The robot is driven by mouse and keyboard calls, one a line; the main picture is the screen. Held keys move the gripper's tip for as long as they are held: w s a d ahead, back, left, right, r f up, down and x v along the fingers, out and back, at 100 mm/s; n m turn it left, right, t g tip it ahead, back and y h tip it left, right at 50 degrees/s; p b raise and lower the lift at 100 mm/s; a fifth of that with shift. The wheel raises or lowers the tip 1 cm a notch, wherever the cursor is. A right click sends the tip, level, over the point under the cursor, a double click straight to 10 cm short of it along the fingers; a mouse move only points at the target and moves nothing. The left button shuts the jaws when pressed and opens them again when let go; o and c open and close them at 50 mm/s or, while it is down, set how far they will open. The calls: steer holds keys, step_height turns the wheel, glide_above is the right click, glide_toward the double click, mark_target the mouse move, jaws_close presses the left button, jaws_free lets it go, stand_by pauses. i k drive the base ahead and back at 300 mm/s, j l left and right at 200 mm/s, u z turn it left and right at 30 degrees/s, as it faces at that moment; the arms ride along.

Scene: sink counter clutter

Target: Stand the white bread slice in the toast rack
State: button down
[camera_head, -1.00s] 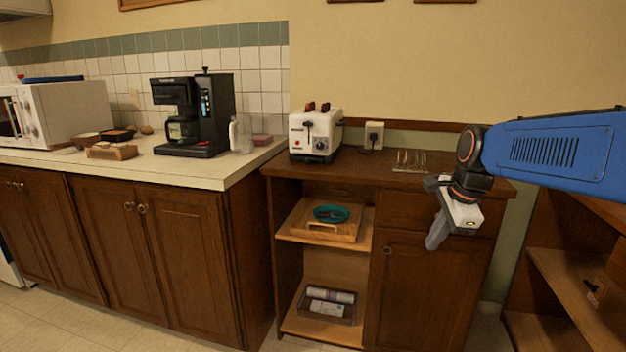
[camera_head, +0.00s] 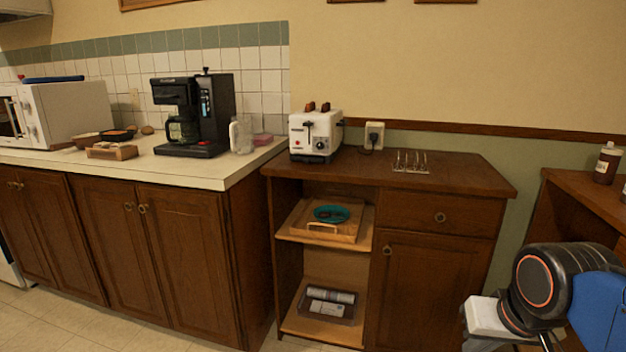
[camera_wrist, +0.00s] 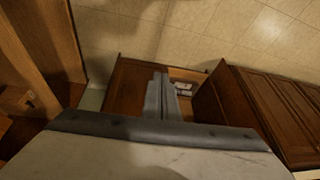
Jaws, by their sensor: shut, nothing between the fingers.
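The toast rack (camera_head: 411,162), a small rack with thin upright wires, stands on the right part of the brown wooden cabinet top. No bread shows between its wires. Two brown toast slices (camera_head: 317,107) stick out of the white toaster (camera_head: 315,135), left of the rack. I cannot make out a separate white bread slice. My gripper (camera_wrist: 161,80) is shut and empty in the wrist view, pointing down past the cabinet front. In the head view its fingers are hidden or cut off at the lower right, well below and right of the rack.
A shelf unit with a bottle (camera_head: 607,163) is at the right. The cabinet top is clear around the rack.

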mark_target(397, 167)
steer(key=i+j+u, duration=0.25)
steer(key=u, duration=0.25)
steer(key=i+j+u, duration=0.1)
steer(key=i+u, duration=0.25)
steer(key=u, duration=0.15)
steer(key=i+u, duration=0.3)
steer(key=u, duration=0.2)
steer(key=i+l+u, duration=0.1)
steer(key=i+u, duration=0.2)
steer(key=u, duration=0.2)
steer(key=i+u, duration=0.35)
steer(key=i, duration=0.15)
steer(key=z, duration=0.5)
steer(key=i+j+z, duration=0.1)
steer(key=z, duration=0.35)
steer(key=j+z, duration=0.15)
steer(key=z, duration=0.35)
steer(key=j+z, duration=0.1)
steer(key=z, duration=0.35)
steer(key=j+z, duration=0.15)
steer(key=z, duration=0.35)
steer(key=j+z, duration=0.15)
steer(key=z, duration=0.3)
steer(key=i, duration=0.05)
